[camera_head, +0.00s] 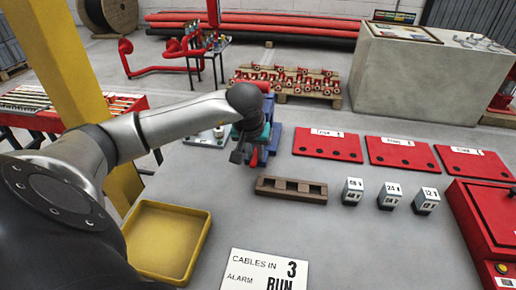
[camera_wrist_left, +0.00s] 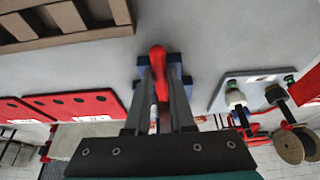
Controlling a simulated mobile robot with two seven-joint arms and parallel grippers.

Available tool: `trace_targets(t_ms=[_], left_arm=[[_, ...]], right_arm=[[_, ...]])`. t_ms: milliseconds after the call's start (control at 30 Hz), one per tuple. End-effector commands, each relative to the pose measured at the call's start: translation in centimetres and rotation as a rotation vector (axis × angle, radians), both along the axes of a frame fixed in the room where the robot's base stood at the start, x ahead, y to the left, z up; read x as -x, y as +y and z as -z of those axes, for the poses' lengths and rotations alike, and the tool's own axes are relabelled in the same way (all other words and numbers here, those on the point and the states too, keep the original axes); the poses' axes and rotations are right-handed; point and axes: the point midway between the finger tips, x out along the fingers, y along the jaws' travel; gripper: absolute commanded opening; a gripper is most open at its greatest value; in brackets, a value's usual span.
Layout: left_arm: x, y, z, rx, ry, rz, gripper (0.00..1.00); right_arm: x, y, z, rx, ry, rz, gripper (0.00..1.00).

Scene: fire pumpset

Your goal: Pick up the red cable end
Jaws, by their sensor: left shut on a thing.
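The red cable end (camera_wrist_left: 158,60) shows in the left wrist view between the two dark fingers of my left gripper (camera_wrist_left: 162,82). The fingers are shut on it, and its rounded red tip sticks out past them. A blue block (camera_wrist_left: 183,68) lies behind the fingers. In the head view my left gripper (camera_head: 248,156) points down at the table beside the blue block (camera_head: 273,138). A bit of red (camera_head: 254,158) shows at its fingers, mostly hidden by the gripper. My right gripper is not in view.
A brown slotted rack (camera_head: 291,189) lies just in front of the gripper. Three red plates (camera_head: 328,144), several small labelled blocks (camera_head: 352,190) and a red box (camera_head: 488,225) are to the right. A yellow tray (camera_head: 167,238) stands front left. The table's middle front is clear around a sign (camera_head: 262,270).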

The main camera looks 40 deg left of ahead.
Motion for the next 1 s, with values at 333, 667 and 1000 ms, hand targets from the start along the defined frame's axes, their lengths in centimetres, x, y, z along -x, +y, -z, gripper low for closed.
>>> trace_targets(t_ms=[333, 667, 1000], left_arm=[[0.0, 0.0, -0.1, -0.001, -0.002, 0.0, 0.0], [-0.1, 0.1, -3.6, -0.002, -0.005, 0.0, 0.0], [4.4, -2.3, -3.5, -0.004, 0.001, 0.004, 0.0]], right_arm=[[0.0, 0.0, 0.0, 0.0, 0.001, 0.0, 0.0], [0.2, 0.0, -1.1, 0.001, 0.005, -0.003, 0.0], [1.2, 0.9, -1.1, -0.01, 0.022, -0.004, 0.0]])
